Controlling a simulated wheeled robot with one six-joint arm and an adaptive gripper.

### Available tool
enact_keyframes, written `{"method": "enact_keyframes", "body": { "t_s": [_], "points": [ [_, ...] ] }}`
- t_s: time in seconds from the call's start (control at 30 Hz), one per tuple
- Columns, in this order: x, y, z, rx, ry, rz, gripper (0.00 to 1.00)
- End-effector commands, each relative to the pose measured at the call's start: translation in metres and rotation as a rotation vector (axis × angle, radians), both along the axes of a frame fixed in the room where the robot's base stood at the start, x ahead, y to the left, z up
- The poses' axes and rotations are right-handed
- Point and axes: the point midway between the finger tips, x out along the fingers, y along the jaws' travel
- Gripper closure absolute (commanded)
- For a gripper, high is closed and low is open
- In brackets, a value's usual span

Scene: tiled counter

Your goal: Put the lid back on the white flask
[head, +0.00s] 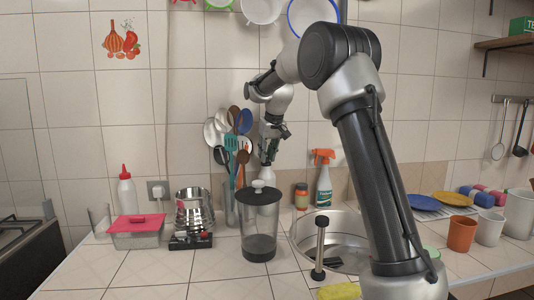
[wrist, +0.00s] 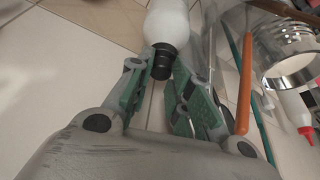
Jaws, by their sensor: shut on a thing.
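The white flask (wrist: 168,22) shows at the top of the wrist view, a smooth rounded white body. The black lid (wrist: 162,62) is between the fingertips of my gripper (wrist: 161,64), which is shut on it. The lid lines up with the flask's narrow end and appears to meet it; I cannot tell whether it is seated. In the head view my gripper (head: 268,154) points down over the white flask (head: 267,174), whose lower part is hidden behind the dark-lidded canister (head: 260,225).
Utensils in a holder (head: 230,207) stand close to the left of the flask. The front left counter is clear.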

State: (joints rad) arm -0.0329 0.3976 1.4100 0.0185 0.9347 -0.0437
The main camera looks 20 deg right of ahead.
Motion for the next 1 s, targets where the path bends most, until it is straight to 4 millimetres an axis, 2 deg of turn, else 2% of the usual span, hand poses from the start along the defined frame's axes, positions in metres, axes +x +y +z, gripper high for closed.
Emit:
{"method": "enact_keyframes", "body": {
  "t_s": [0.03,0.27,1.0],
  "points": [
    [-0.002,0.0,-0.007,0.001,0.015,-0.001,1.0],
    [-0.002,0.0,-0.008,0.001,0.017,-0.001,1.0],
    [-0.004,-0.001,0.002,0.001,0.01,-0.001,1.0]
  ]
}}
